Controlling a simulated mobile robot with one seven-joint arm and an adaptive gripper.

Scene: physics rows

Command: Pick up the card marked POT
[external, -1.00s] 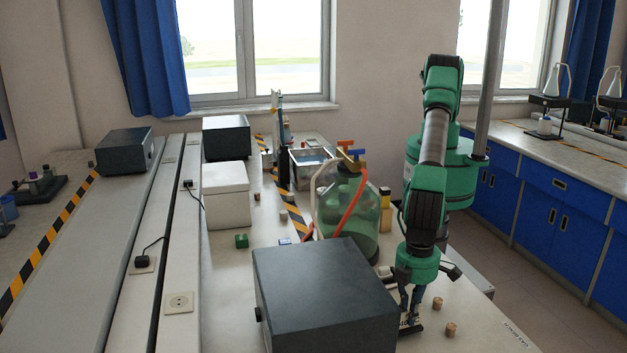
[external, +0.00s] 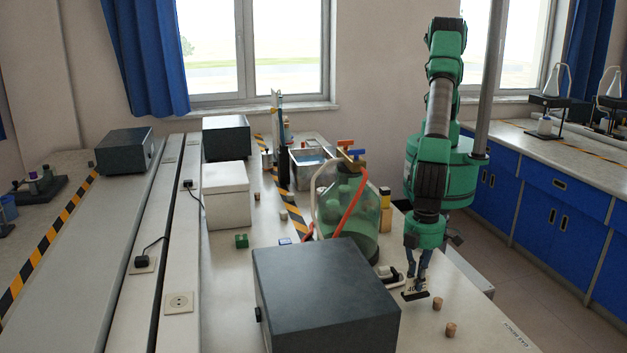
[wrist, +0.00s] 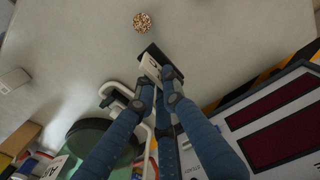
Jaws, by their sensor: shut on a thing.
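My gripper (external: 419,279) is shut on a small white card (external: 412,286) with a black base strip (external: 416,296), to the right of the dark grey box. Dark marks show on the card, but they are too small to read. In the wrist view the blue fingers of my gripper (wrist: 160,76) meet on the card (wrist: 150,65), and its black strip (wrist: 153,53) sticks out beyond them. The fingers hide part of the card.
The dark grey box (external: 325,300) stands left of my gripper. A large green glass jar (external: 360,235) with red tubing stands behind. Two corks (external: 437,303) (external: 450,329) lie on the bench to the right. A white-and-black item (external: 391,275) lies close by.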

